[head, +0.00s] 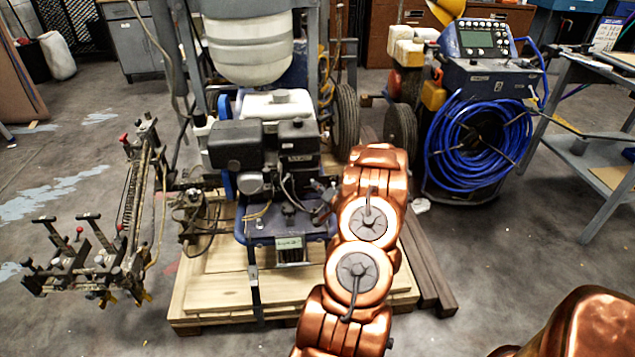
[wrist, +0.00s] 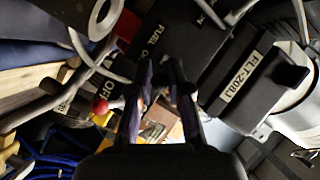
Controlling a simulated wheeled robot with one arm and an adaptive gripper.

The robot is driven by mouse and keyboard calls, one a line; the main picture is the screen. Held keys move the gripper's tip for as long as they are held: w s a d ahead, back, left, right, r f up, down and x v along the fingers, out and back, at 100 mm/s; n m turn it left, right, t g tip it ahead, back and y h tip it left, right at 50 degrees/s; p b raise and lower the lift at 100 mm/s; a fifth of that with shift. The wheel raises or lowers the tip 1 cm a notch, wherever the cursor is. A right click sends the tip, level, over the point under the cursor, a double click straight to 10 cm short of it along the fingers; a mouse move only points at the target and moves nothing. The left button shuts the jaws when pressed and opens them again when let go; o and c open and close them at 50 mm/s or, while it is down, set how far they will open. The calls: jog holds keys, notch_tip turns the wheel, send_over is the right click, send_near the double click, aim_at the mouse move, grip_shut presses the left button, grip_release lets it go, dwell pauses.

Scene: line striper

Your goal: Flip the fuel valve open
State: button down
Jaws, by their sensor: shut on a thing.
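The fuel valve's black plate (wrist: 188,40) shows in the wrist view, with white "FUEL", "ON" and "OFF" lettering. My gripper (wrist: 162,76) reaches up to this plate, with its dark fingers on either side of a small dark lever. The fingers are shut on that lever, which is mostly hidden between the tips, so its exact angle is hard to tell. In the head view, the striper's engine (head: 262,155) stands on a pallet. My copper arm reaches to its right side and hides my gripper and the valve there.
A black box labelled "FLT-208" (wrist: 255,80) sits close to the right of my fingers. A red knob (wrist: 99,106) and grey tubing lie to the left. The wooden pallet (head: 225,295) is below the engine. A coiled blue hose (head: 475,145) stands at right.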

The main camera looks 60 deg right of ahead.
jog(key=shift+s+d+n+t+y+p, duration=0.3)
jog(key=shift+d+n+y+p, duration=0.15)
jog(key=shift+y+p, duration=0.4)
jog(key=c, duration=1.3)
grip_release()
jog(key=shift+o, duration=1)
jog(key=shift+w+a, duration=0.1)
jog(key=shift+w, duration=0.05)
jog(key=v, duration=1.2)
jog(key=shift+w+f, duration=0.1)
jog(key=shift+f, duration=0.05)
